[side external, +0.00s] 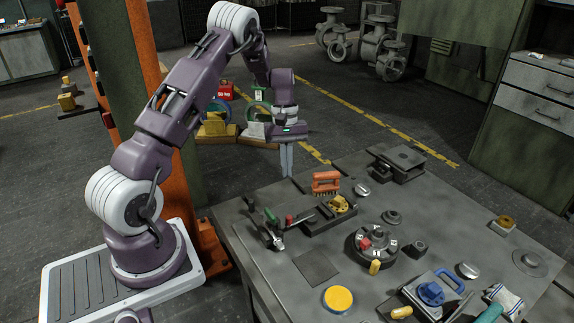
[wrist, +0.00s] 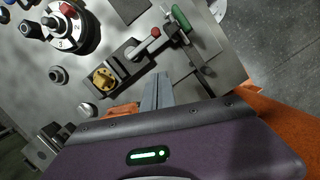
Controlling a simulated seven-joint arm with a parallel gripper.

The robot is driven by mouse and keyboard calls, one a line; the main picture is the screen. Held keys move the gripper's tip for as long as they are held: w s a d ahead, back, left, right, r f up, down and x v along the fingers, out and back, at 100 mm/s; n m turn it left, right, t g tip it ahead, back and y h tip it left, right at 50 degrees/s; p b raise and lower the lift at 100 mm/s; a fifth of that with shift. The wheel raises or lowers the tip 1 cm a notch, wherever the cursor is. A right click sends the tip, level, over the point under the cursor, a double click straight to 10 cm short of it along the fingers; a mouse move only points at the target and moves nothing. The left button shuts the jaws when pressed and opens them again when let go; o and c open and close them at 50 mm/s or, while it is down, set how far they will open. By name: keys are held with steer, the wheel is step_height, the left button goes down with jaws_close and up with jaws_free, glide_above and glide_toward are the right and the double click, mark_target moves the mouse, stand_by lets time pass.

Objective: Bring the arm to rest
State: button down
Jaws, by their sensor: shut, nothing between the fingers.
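My gripper (side external: 286,160) hangs pointing down at the far left edge of the grey metal table (side external: 318,267) in the side view. Its two fingers are together with nothing between them. In the wrist view the closed fingers (wrist: 157,92) show in front of the tabletop. The fingertips appear apart from every object. My arm is bent, with its wrist raised above table height.
Near the gripper are an orange brush (side external: 326,181) and a clamp fixture with a brass part (side external: 341,204). A round indexed fixture (side external: 374,245), a yellow disc (side external: 338,299) and a blue-handled tool (side external: 432,292) lie further right. A dark square pad (side external: 318,266) is at the front.

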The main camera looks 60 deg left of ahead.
steer(key=shift+r, duration=0.4)
steer(key=s+d+r+m+t+y, duration=0.1)
steer(key=s+d+r+m, duration=0.15)
steer(key=d+r, duration=0.5)
steer(key=s+d+r+m+t, duration=0.1)
steer(key=s+d+r+m, duration=0.3)
steer(key=r, duration=0.7)
steer(key=s+d+r+m+t, duration=0.2)
steer(key=s+d, duration=0.3)
steer(key=s, duration=0.3)
steer(key=s+d+r+m+t+y, duration=0.1)
steer(key=s+d+m, duration=0.3)
steer(key=s, duration=0.5)
steer(key=shift+s+d+r+m+t+y, duration=0.25)
steer(key=shift+d+r+m+t+y, duration=0.1)
steer(key=shift+d+r+t, duration=0.7)
steer(key=shift+d+f, duration=0.1)
steer(key=shift+f, duration=0.1)
